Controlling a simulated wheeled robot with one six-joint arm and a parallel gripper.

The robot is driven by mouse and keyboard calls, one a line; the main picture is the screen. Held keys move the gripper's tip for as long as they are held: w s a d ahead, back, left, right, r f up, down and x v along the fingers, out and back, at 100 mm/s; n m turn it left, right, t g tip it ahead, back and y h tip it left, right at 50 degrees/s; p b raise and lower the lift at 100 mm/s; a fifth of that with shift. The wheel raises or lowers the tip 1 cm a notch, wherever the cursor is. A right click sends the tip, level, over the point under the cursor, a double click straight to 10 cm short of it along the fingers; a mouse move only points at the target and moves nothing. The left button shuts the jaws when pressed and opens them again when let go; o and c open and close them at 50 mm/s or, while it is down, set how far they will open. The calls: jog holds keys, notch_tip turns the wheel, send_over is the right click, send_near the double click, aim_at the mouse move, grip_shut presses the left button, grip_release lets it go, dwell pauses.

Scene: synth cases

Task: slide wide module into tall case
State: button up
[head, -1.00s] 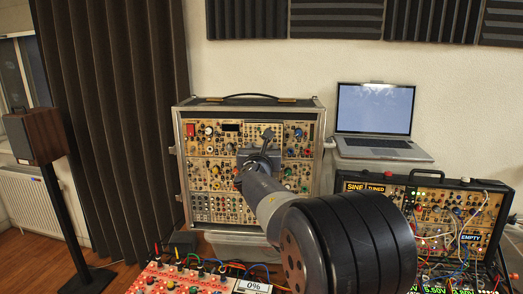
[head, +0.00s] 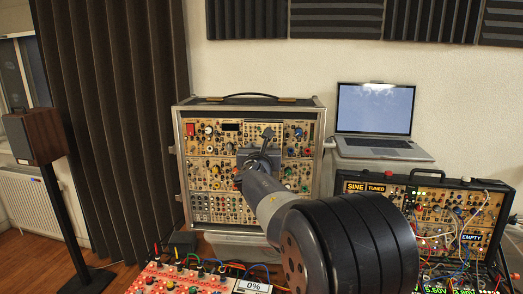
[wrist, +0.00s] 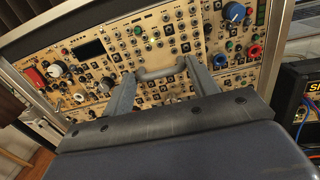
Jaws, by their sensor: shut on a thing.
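The tall case (head: 317,150) stands upright against the wall, its metal-edged frame filled with rows of tan modules. My gripper (head: 266,140) is in front of its middle. In the wrist view my gripper (wrist: 162,86) has its two grey fingers at either end of a grey handle and is shut on it. The handle is on the wide module (wrist: 152,42), a pale tan panel with many jacks and small knobs. The panel lies among the neighbouring modules; I cannot tell whether it is flush with them. My arm and fingers hide its lower part.
A black open case (head: 408,188) with patch cables and SINE, TUNED and EMPTY labels stands at the right. A laptop (head: 375,110) is behind it. A panel with a 0% display (head: 254,287) is at the bottom front. A speaker (head: 35,135) stands at the left.

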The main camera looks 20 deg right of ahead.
aim_at(262, 143)
jog(key=shift+x, duration=2.05)
jog(key=o, duration=1.5)
jog(key=shift+a, duration=0.1)
